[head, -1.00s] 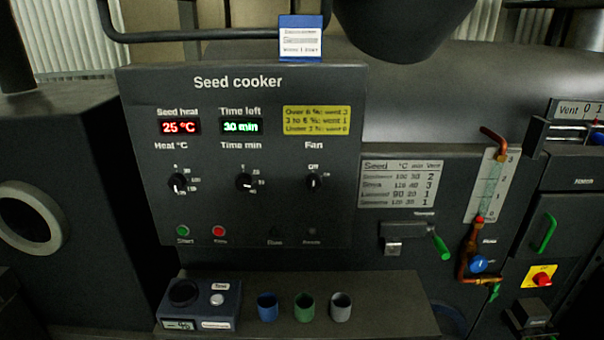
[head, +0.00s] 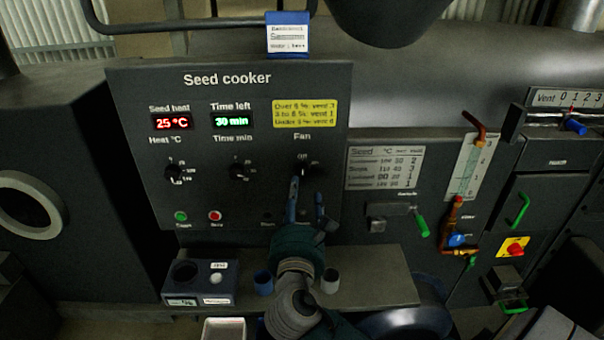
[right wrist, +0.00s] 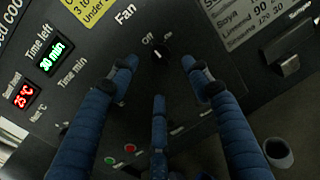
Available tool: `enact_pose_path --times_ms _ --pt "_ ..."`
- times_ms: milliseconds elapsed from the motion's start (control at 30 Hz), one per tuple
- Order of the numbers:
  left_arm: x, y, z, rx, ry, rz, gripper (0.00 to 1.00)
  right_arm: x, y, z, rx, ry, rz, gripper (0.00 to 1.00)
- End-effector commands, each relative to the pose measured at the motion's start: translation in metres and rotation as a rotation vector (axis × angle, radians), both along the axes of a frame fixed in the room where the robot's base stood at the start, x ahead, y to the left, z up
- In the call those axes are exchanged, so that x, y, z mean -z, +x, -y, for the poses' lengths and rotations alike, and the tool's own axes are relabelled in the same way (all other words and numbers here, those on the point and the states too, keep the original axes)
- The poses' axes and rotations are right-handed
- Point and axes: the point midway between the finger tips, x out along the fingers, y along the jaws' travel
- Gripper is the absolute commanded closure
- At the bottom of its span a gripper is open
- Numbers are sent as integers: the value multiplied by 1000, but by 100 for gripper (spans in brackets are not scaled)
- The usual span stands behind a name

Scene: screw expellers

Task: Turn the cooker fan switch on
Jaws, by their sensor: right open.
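The black fan switch (head: 298,172) is a small round knob under the word Fan on the dark seed cooker panel (head: 235,80). It has an Off label at its top and shows again in the right wrist view (right wrist: 161,48). I cannot tell its exact pointer setting. My right gripper (head: 306,192), with blue fingers, is open just below and in front of the knob. In the right wrist view the spread fingers (right wrist: 160,75) stand either side below the knob, with nothing between them; contact is not clear. My left gripper is not in view.
The heat knob (head: 173,172) and time knob (head: 238,171) sit left of the fan knob. On the shelf stand a blue cup (head: 263,283), a grey cup (head: 330,281) and a test box (head: 203,276). A green-handled lever (head: 422,226) is at right.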

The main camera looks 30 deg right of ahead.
Motion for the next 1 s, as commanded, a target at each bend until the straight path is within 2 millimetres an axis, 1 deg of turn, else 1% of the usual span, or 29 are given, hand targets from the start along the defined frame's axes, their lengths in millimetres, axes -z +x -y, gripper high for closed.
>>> enact_pose_path --times_ms 33,200,400,600,833,867,1000 --pt "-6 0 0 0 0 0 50 -4 8 7 4 -3 1 51" --pt "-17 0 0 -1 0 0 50 -4 36 26 2 -1 -1 51" --pt "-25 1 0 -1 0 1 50 -2 59 43 2 2 -1 51" --pt "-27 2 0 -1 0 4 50 0 69 50 0 4 0 51" --pt "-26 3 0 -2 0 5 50 1 69 50 -1 4 -1 51" --pt "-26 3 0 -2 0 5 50 1 69 50 -1 4 -1 53" --pt "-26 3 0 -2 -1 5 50 1 69 50 -1 4 -1 81"
